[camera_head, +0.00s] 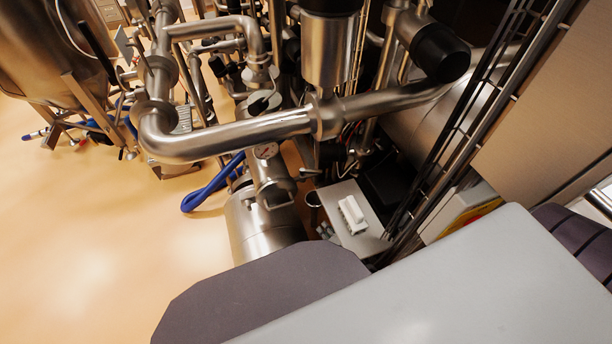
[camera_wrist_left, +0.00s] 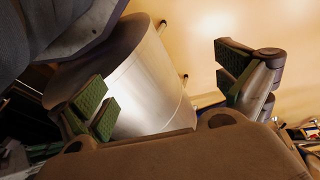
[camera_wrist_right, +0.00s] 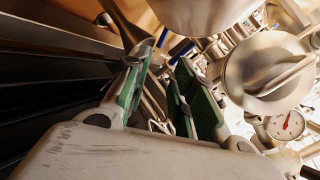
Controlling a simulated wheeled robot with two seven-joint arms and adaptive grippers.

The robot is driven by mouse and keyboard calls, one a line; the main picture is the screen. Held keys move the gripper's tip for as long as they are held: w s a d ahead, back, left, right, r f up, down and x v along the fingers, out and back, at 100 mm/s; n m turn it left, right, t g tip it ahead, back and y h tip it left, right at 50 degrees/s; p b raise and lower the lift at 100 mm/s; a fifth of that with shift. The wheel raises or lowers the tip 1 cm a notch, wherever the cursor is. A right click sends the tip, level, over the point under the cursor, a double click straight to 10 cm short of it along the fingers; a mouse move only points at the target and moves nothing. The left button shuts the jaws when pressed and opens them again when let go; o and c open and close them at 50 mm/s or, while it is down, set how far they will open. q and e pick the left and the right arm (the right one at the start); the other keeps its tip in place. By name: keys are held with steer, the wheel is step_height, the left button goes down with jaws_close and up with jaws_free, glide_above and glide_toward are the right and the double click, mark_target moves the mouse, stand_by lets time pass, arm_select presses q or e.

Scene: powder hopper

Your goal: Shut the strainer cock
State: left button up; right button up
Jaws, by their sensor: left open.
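I cannot tell for certain which fitting is the strainer cock. In the right wrist view a round steel fitting with a raised bar handle (camera_wrist_right: 272,76) is at the right, just above a dial gauge (camera_wrist_right: 285,126).
Thick steel pipes (camera_head: 230,135) cross above the gauge. Dark rails (camera_head: 465,120) and a beige panel (camera_head: 550,110) stand at the right. A white block (camera_head: 352,214) sits on a grey plate. A blue hose (camera_head: 210,185) lies left. The tan floor (camera_head: 90,230) is clear.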

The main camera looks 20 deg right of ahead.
steer(key=w+d+r+m+t+b, duration=0.2)
steer(key=w+r+m+t+b, duration=0.15)
steer(key=w+r+b, duration=0.2)
arm_select(q)
step_height(320, 180, up, 9)
steer(key=w+d+t+h+b, duration=0.1)
steer(key=d+b, duration=0.1)
steer(key=b, duration=0.4)
steer(key=shift+w+r, duration=0.2)
arm_select(e)
steer(key=m+t+h, duration=0.2)
steer(key=m, duration=0.2)
glide_toward(317, 173)
steer(key=shift+s+f, duration=0.1)
steer(key=shift+s, duration=0.6)
steer(key=shift+s+f, duration=0.15)
steer(key=shift+s, duration=0.55)
arm_select(q)
steer(key=shift+f, duration=0.1)
arm_select(e)
steer(key=shift+w, duration=0.2)
